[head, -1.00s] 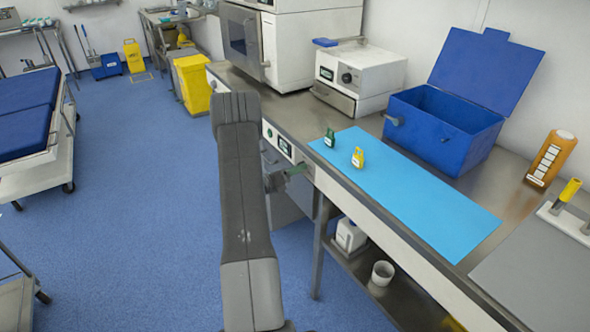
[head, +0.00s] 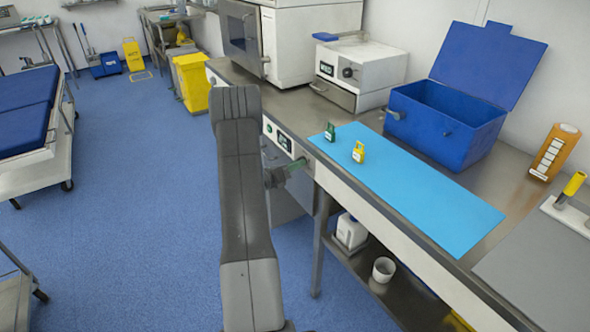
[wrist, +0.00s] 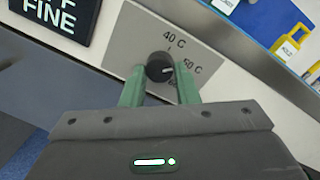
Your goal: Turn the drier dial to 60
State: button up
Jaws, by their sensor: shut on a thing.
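The dark round drier dial (wrist: 157,62) sits on a grey panel (wrist: 128,58) in the wrist view. Its pale mark points right, toward the middle label, which seems to read 50 C. The 40 C label is above the dial; a third label below the middle one is mostly hidden by my finger. My gripper (wrist: 159,74) is shut on the dial, with one green finger on each side. In the head view my gripper (head: 297,166) is at the front panel under the counter edge, and the dial is hidden there.
A dark display (head: 285,143) is left of my gripper on the front panel. A blue open box (head: 440,128) stands behind.

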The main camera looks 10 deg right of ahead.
jog(key=m+b, duration=0.7)
jog(key=b, duration=0.4)
jog(key=m+h+b, duration=0.1)
jog(key=m+b, duration=0.7)
jog(key=b, duration=0.4)
jog(key=shift+w+f+m+g, duration=0.2)
jog(key=shift+m+g, duration=0.1)
jog(key=shift+r, duration=0.1)
jog(key=o, duration=1)
jog(key=shift+a, duration=0.1)
jog(key=shift+c, duration=0.2)
jog(key=p+v, duration=0.2)
jog(key=v, duration=1.1)
jog(key=shift+a, duration=0.4)
jog(key=shift+d, duration=0.1)
